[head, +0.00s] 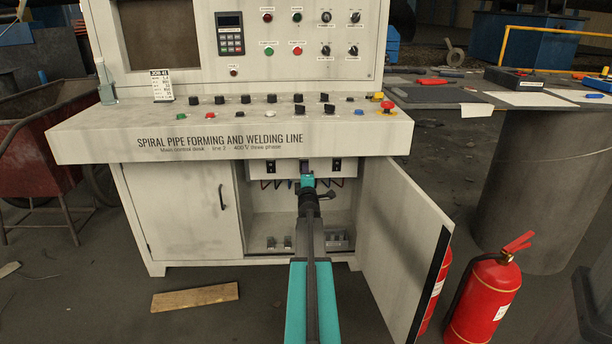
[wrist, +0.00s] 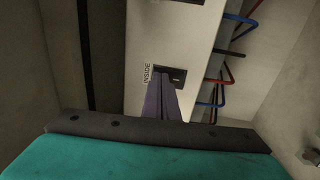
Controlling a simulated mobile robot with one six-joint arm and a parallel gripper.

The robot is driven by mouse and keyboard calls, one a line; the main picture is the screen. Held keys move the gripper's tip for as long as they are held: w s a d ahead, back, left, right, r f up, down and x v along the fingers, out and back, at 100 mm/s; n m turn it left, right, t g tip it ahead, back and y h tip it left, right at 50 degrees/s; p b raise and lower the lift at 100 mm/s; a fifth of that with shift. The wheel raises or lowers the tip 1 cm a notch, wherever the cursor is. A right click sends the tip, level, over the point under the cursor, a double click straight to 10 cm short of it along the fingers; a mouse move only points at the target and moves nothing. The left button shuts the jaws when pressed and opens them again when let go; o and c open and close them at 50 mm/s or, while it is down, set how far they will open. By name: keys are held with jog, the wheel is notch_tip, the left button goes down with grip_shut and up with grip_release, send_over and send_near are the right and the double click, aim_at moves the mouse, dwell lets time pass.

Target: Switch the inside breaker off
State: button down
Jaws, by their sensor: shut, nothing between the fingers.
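The inside breaker (wrist: 178,75) is a dark switch in a pale panel, beside the printed label INSIDE (wrist: 147,74) in the wrist view. My gripper (wrist: 162,78) is shut and empty, its fingertips at the breaker and covering part of it. I cannot tell whether they touch it or how its lever stands. In the head view my gripper (head: 307,178) reaches into the open right-hand cabinet and hides the middle of the panel. Two other dark breakers show on the panel, one to the left (head: 270,167) and one to the right (head: 335,165).
The cabinet door (head: 400,240) stands open to the right of my arm. Red and blue wires (wrist: 222,85) run beside the panel. The control desk (head: 100,140) overhangs the cabinet. A fire extinguisher (head: 485,300) stands right of the door. A board (head: 195,297) lies on the floor.

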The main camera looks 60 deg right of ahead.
jog(key=shift+w+d, duration=0.15)
jog(key=shift+d, duration=0.1)
jog(key=shift+w, duration=0.1)
jog(key=shift+d+r, duration=0.1)
dwell(0.6)
jog(key=r+p+v, duration=0.1)
jog(key=r+v, duration=0.2)
jog(key=v, duration=1)
jog(key=shift+s+a, duration=0.25)
jog(key=shift+a, duration=0.25)
